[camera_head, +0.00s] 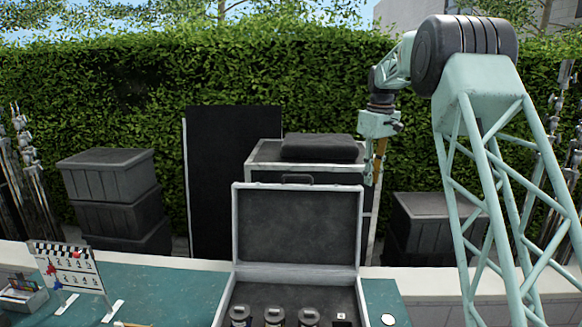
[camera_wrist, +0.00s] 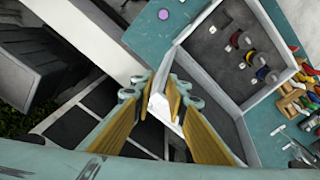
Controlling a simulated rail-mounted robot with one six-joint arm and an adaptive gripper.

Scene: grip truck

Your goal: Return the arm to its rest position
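My arm reaches in from the right in the head view, with its forearm raised and the wrist hanging down. My gripper (camera_head: 374,165) points downward, high above the back edge of the green table and just right of the raised case lid. In the wrist view the gripper (camera_wrist: 161,92) shows two fingers with yellow pads, spread apart with nothing between them. The open case (camera_head: 298,222) stands below, with several dark, round items in its bottom.
The green table (camera_head: 190,288) has a clapperboard-style board (camera_head: 68,270) at the left. A cart (camera_head: 262,151) with a folded dark cloth (camera_head: 320,148) stands behind the case. Dark crates (camera_head: 108,176) are stacked at the left, before a hedge. Air around the gripper looks clear.

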